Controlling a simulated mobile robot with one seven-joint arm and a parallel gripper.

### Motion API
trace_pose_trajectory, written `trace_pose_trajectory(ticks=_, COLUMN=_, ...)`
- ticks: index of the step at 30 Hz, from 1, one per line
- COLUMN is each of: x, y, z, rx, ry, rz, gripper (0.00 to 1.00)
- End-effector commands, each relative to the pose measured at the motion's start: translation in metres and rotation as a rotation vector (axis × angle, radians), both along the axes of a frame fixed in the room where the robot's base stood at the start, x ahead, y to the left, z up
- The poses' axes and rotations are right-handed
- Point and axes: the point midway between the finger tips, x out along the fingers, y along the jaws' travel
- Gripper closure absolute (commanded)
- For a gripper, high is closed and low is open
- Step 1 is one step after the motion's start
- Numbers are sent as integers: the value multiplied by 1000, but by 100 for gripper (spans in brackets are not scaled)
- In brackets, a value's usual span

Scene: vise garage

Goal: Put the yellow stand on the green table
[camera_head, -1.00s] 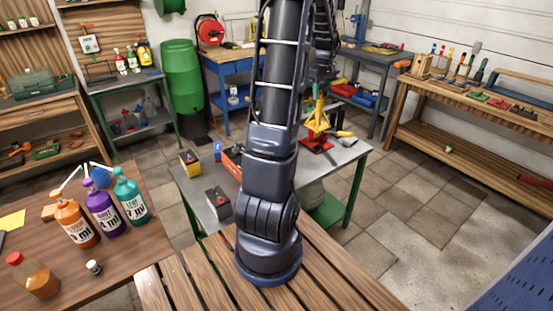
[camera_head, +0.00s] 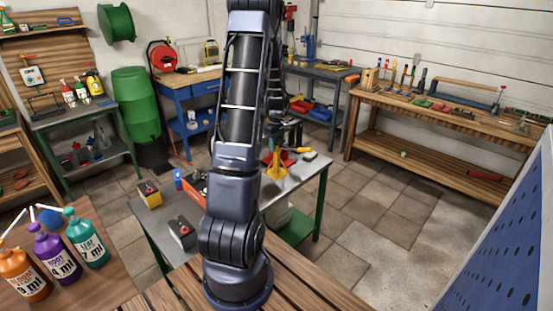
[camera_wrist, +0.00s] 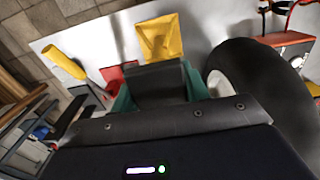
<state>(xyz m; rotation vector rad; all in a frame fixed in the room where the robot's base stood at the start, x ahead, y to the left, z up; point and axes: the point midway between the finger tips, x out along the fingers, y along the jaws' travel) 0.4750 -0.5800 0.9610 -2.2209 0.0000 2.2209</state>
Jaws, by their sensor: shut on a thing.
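The yellow stand (camera_head: 274,165) shows beside my arm in the head view, over the grey top of the green-legged table (camera_head: 303,178). In the wrist view the yellow stand (camera_wrist: 162,38) is at the tips of my gripper (camera_wrist: 155,72), which is shut on it. In the head view my arm hides most of the gripper. I cannot tell whether the stand's feet touch the tabletop.
A red object (camera_head: 291,155) is close behind the stand, with a yellow-handled tool (camera_head: 300,149) near it. A black-and-yellow box (camera_head: 149,194) and a grey-and-red battery-like box (camera_head: 182,231) stand on the table's left part.

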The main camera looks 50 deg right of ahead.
Motion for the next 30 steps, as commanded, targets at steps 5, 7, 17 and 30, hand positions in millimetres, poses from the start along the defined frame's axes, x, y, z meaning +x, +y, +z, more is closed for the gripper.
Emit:
trace_pose_trajectory(ticks=5, x=0, y=0, z=-22, rx=0, ry=1, rz=1, gripper=100)
trace_pose_trajectory(ticks=7, x=0, y=0, z=-26, rx=-1, ry=0, rz=1, gripper=100)
trace_pose_trajectory(ticks=17, x=0, y=0, z=-47, rx=0, ry=0, rz=1, gripper=100)
trace_pose_trajectory(ticks=30, x=0, y=-1, z=-71, rx=-2, ry=-1, rz=0, gripper=100)
